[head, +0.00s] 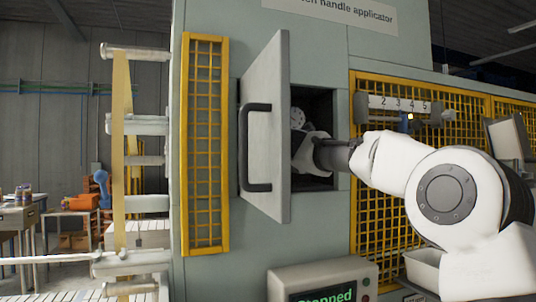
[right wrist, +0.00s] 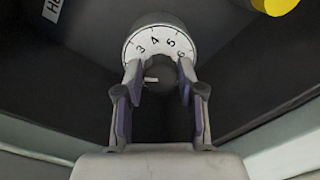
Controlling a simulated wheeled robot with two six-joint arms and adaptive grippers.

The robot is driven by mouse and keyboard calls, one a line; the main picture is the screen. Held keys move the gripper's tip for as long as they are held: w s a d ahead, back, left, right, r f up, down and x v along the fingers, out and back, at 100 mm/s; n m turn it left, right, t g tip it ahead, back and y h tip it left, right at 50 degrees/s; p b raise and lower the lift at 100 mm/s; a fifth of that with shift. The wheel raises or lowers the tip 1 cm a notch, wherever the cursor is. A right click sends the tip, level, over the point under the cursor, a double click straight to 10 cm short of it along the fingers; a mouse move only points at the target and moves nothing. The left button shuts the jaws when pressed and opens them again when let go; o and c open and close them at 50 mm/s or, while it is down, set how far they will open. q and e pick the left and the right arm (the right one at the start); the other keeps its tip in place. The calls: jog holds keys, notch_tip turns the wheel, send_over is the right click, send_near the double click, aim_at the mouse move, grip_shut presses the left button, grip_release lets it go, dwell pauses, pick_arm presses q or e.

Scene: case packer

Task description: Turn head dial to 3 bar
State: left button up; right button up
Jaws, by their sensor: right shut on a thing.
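The head dial (right wrist: 160,43) is a round white scale with the figures 3, 4, 5 and 6 showing, around a dark knob (right wrist: 158,72). A short white mark on the knob points left in the right wrist view, towards the left finger; the scale there is hidden. My right gripper (right wrist: 160,70) is shut on the knob, one finger on each side. In the head view the dial (head: 297,117) shows small inside the open cabinet, and my right gripper (head: 305,150) reaches in below it. My left gripper is out of view.
The cabinet door (head: 268,130) stands open to the left of the opening, with a black handle (head: 257,147). A yellow part (right wrist: 275,5) and a partly cut-off label (right wrist: 52,10) are near the dial. Yellow mesh guards (head: 205,150) flank the cabinet. A screen (head: 325,293) reads "Stopped".

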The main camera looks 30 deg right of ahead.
jog(key=m, duration=0.4)
jog(key=shift+w+f, duration=0.1)
jog(key=shift+f, duration=0.1)
jog(key=shift+r+m, duration=0.1)
jog(key=shift+m, duration=0.8)
jog(key=shift+r, duration=0.1)
